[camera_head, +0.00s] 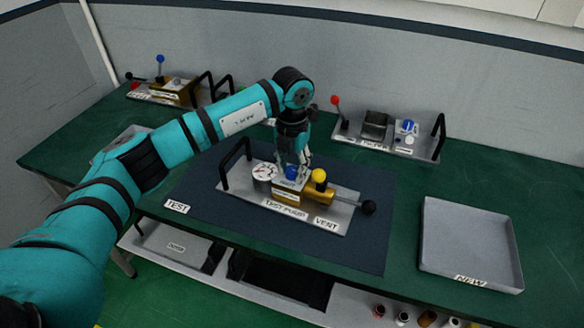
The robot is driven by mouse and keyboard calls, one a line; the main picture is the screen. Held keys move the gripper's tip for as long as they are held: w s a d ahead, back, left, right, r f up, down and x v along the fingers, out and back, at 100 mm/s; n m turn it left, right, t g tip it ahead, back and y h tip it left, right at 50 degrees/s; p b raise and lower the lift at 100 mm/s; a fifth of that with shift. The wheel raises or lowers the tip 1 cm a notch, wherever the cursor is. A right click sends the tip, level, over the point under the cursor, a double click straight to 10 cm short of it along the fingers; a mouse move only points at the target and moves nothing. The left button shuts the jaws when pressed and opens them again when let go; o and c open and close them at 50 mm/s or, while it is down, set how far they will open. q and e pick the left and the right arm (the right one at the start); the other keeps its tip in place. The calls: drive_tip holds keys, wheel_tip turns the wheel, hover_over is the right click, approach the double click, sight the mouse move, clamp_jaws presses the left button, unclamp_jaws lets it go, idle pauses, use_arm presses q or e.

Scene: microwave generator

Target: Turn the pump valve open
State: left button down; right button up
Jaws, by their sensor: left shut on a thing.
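The test pump (268,207) is a grey plate with a brass body, a round gauge (264,172) and a black carrying handle, lying on the dark blue mat. A blue knob (291,173) on top of the pump is partly hidden by my gripper. My left gripper (291,170) reaches down from above and is shut on the blue knob. A yellow ball knob (319,175) stands just right of it. A lever with a black ball end (368,207) sticks out to the right. My right gripper is not in view.
A unit with a red-tipped lever (335,100) stands behind on the green bench. Another with a blue-tipped lever (160,59) is at the back left. An empty grey tray (470,225) labelled NEW lies right. The mat right of the pump is clear.

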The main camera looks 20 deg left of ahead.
sight(292, 170)
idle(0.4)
use_arm(q)
drive_tip(key=c, duration=0.9)
unclamp_jaws()
drive_tip(key=shift+c, duration=0.2)
drive_tip(key=shift+r, duration=0.1)
wheel_tip(292, 170, up, 12)
